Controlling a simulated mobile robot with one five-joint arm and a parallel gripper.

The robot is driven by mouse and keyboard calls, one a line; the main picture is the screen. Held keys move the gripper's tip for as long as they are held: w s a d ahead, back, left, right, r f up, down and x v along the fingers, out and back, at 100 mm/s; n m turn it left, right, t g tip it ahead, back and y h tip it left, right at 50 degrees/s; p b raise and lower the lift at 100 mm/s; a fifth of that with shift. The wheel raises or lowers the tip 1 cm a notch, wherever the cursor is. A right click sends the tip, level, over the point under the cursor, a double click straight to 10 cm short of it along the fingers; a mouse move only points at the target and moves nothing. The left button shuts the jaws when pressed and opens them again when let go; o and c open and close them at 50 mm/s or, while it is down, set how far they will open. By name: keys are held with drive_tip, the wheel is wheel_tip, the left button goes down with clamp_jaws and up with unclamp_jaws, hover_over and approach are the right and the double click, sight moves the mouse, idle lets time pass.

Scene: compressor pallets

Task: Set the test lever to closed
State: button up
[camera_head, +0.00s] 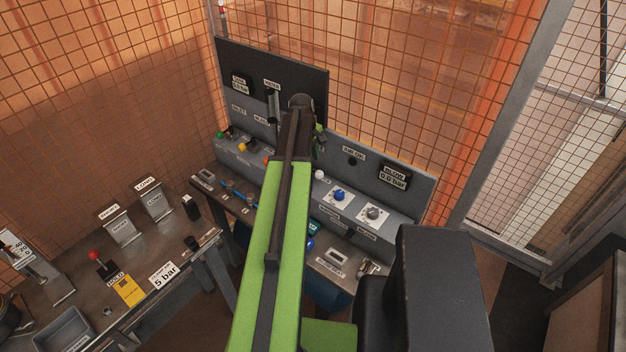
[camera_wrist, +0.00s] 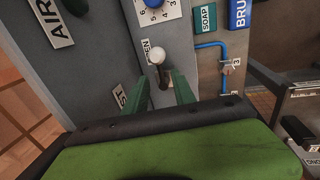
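The test lever (camera_wrist: 157,58) has a white ball knob and a dark stem, on the grey panel in the wrist view. A label partly reading "EN" (camera_wrist: 147,45) is beside the knob, and one partly reading "ST" (camera_wrist: 120,96) is at its lower left. The white knob (camera_head: 319,174) also shows in the head view, right of my arm. My gripper (camera_wrist: 160,88) is open, its green fingers on either side of the lever's stem. I cannot tell if they touch it. In the head view my gripper (camera_head: 318,136) is mostly hidden by my arm.
A blue dial (camera_head: 339,195) and a grey dial (camera_head: 373,213) are right of the lever. A blue pipe (camera_wrist: 212,44) runs near it in the wrist view. The bench (camera_head: 185,230) at left holds several fixtures. Orange mesh fencing (camera_head: 390,110) stands behind the panel.

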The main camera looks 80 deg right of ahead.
sight(314, 172)
drive_tip(key=f+b, duration=0.2)
drive_tip(key=f, duration=0.1)
drive_tip(key=d+f+b, duration=0.1)
drive_tip(key=f, duration=0.1)
drive_tip(key=shift+s+f+b, duration=0.2)
drive_tip(key=shift+s+b, duration=0.05)
drive_tip(key=shift+b, duration=0.15)
drive_tip(key=shift+r, duration=0.1)
drive_tip(key=shift+c, duration=0.2)
clamp_jaws()
drive_tip(key=shift+s+a, duration=0.15)
drive_tip(key=shift+a, duration=0.05)
idle(0.4)
